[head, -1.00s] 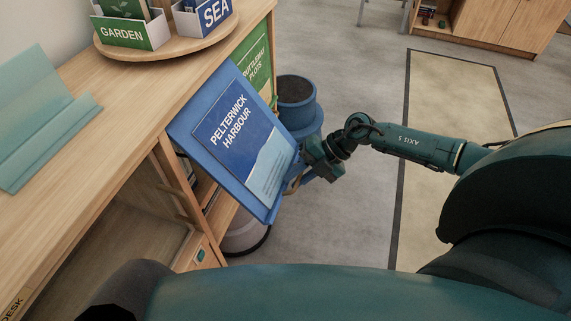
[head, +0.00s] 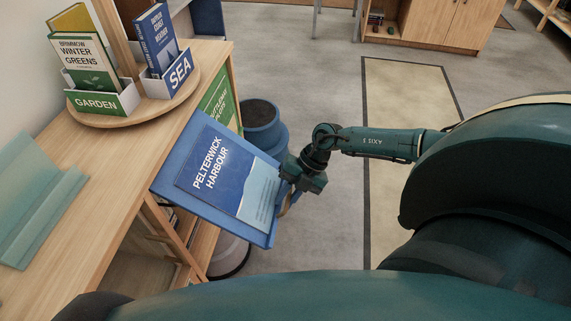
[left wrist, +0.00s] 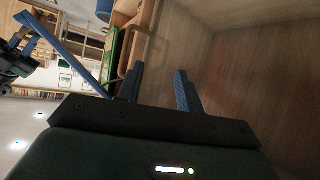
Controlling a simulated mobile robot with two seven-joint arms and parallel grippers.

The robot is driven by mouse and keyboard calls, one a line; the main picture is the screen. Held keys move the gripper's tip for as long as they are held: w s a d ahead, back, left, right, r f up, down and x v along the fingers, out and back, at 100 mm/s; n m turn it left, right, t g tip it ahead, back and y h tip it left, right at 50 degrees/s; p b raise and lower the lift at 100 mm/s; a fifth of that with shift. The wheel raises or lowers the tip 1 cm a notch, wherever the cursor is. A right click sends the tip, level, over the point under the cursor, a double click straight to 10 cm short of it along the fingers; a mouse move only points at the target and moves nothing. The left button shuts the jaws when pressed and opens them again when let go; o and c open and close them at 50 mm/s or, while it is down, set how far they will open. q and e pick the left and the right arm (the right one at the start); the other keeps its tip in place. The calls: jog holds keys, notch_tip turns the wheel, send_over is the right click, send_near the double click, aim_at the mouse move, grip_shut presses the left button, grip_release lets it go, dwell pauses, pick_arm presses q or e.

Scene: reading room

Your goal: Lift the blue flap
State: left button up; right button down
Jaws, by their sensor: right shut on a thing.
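The blue flap (head: 168,176) slopes out from the front of the wooden desk (head: 120,165) in the head view, its outer edge raised clear of the floor. A panel lettered PELTERWICK HARBOUR (head: 222,170) lies on its face. My right gripper (head: 293,190) is at the flap's outer edge, shut on a tan handle (head: 287,206) there; its fingers are partly hidden. In the left wrist view the flap (left wrist: 76,52) shows nearly edge-on, with my right gripper (left wrist: 18,62) at its end. My left gripper (left wrist: 155,82) is open and empty beside wooden panels.
A round turntable (head: 192,88) on the desk holds the GARDEN box (head: 105,100) and the SEA box (head: 165,82) with books. A teal stand (head: 35,210) is at left. Floor to the right is clear.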

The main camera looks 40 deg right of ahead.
jog(key=shift+s+d+f, duration=0.3)
jog(key=shift+s+f, duration=0.1)
jog(key=c, duration=1.5)
grip_release()
jog(key=shift+w+a+r, duration=0.1)
jog(key=shift+w+a+r, duration=0.1)
jog(key=shift+w+r, duration=0.05)
jog(key=v, duration=1.3)
jog(key=shift+b, duration=0.35)
jog(key=shift+r, duration=0.2)
